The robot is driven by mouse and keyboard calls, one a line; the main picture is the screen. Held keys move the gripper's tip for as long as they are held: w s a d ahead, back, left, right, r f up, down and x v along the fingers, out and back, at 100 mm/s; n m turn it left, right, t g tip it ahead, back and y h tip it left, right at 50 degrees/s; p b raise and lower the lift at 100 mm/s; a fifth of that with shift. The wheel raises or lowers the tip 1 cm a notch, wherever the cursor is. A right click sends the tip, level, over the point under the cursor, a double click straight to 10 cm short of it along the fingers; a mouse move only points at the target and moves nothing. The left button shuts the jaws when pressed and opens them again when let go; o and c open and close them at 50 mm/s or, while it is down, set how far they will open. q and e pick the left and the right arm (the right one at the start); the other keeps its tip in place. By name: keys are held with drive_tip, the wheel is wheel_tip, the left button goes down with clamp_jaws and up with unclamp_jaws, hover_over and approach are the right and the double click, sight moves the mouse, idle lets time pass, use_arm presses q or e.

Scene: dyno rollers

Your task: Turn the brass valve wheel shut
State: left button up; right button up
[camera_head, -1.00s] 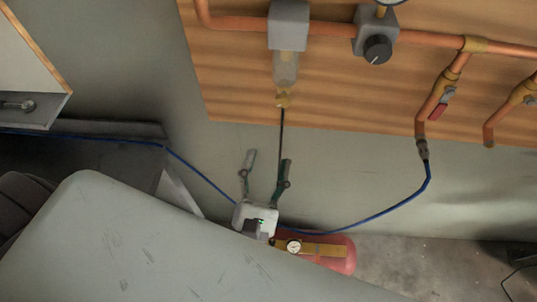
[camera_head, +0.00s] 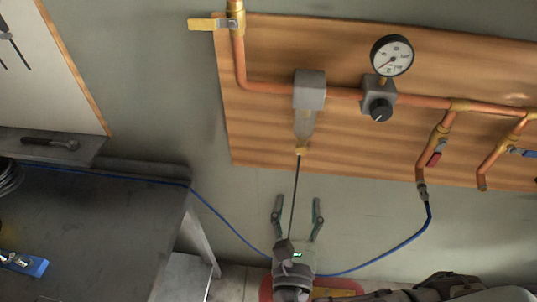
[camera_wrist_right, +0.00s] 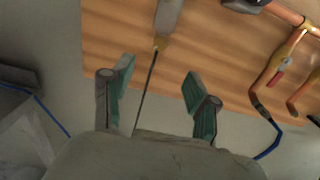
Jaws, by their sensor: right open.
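A small brass fitting (camera_head: 302,151) sits under the clear bowl of a grey filter unit on the wooden board; I cannot make out a wheel shape on it. It also shows in the right wrist view (camera_wrist_right: 162,42). A thin dark rod or tube (camera_head: 296,185) hangs from it. My right gripper (camera_head: 297,202) is below the fitting, apart from it, its two fingers spread upward. The rod passes between or behind the fingers, nearer the left one. The right wrist view shows the same open, empty fingers (camera_wrist_right: 160,78). My left gripper is not in view.
The board carries copper pipe (camera_head: 265,88), a pressure gauge (camera_head: 392,55) with a black knob (camera_head: 381,109), a yellow lever (camera_head: 204,24) and a red-handled valve (camera_head: 434,158). A blue hose (camera_head: 380,254) hangs below. A dark bench (camera_head: 90,225) stands left.

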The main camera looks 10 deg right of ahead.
drive_tip(key=p, duration=0.2)
approach(302, 151)
drive_tip(key=p+x, duration=0.2)
drive_tip(key=x, duration=0.5)
drive_tip(key=shift+w+r, duration=0.15)
drive_tip(key=shift+w, duration=0.05)
drive_tip(key=shift+w+d, duration=0.25)
drive_tip(key=shift+w, duration=0.4)
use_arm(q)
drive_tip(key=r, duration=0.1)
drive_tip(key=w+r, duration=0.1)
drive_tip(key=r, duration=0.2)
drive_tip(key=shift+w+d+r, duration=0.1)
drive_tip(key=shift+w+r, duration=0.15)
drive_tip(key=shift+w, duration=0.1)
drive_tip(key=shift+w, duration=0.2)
use_arm(e)
clamp_jaws()
